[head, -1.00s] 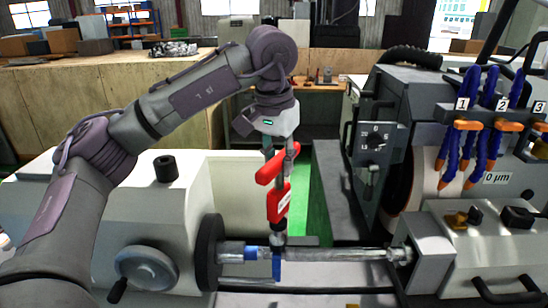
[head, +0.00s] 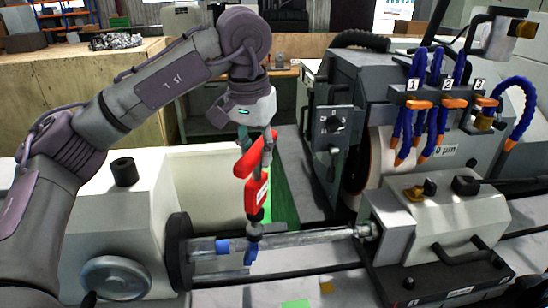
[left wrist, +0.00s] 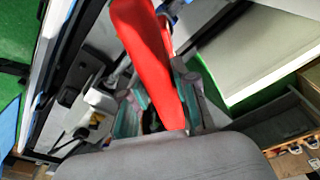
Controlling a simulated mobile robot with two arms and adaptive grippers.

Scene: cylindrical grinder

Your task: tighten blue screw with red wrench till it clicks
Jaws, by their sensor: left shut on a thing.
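My left gripper (head: 256,146) is shut on the red wrench (head: 257,188) by its upper end and holds it roughly upright above the machine's bar. The blue screw (head: 251,253) is at the bar, directly below the wrench's dark lower end. The two look in line and in contact, but I cannot tell how fully they are engaged. In the left wrist view the red wrench (left wrist: 150,60) runs down between the fingers, and the blue screw cannot be made out. My right gripper is not in view.
A handwheel (head: 115,277) is at the lower left. The grinding-wheel housing (head: 370,130) and blue hoses (head: 432,110) stand on the right.

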